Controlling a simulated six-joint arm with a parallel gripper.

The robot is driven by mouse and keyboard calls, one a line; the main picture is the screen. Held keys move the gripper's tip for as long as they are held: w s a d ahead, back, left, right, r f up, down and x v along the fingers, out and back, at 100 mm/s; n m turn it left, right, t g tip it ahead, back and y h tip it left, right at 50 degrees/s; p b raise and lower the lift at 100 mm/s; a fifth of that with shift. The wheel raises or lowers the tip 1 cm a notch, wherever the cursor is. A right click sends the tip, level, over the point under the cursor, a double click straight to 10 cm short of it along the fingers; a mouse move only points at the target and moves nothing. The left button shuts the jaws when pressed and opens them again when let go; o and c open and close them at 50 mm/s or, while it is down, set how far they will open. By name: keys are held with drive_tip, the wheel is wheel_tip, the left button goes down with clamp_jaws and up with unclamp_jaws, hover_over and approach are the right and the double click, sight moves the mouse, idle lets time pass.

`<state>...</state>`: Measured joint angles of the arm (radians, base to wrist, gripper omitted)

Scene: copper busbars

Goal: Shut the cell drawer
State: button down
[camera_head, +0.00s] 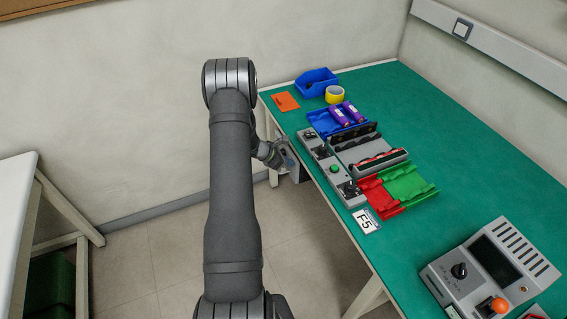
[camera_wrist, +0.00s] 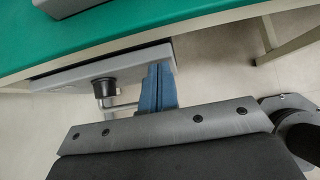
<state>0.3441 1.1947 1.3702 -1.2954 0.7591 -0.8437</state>
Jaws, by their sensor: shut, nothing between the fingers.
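A grey panel (camera_wrist: 65,78), which looks like the drawer front, sits just below the green table edge in the wrist view. A dark round knob (camera_wrist: 103,88) and a thin metal bar, perhaps a handle, show at it. How far the drawer stands out is hard to tell. My gripper (camera_wrist: 158,80) has its blue fingers shut and empty, at the right end of the panel; I cannot tell whether they touch it. In the head view my gripper (camera_head: 288,163) is low beside the table's left edge, partly hidden by my arm.
On the green table (camera_head: 465,150) stand a grey control strip (camera_head: 330,165), a blue tray with purple cells (camera_head: 343,113), red and green trays (camera_head: 405,183), a blue bin (camera_head: 316,82) and yellow tape (camera_head: 335,94). A control box (camera_head: 490,265) is at lower right. A table leg (camera_wrist: 268,35) is near.

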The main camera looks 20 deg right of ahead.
drive_tip(key=shift+d+r, duration=0.1)
drive_tip(key=shift+d, duration=0.3)
drive_tip(key=shift+a, duration=0.1)
drive_tip(key=a+r, duration=0.7)
drive_tip(key=a, duration=0.4)
drive_tip(key=shift+a, duration=0.35)
drive_tip(key=shift+f, duration=0.1)
drive_tip(key=x, duration=0.4)
drive_tip(key=d+r+x, duration=0.1)
drive_tip(key=x, duration=0.7)
drive_tip(key=shift+d+r, duration=0.25)
drive_tip(key=shift+d, duration=0.65)
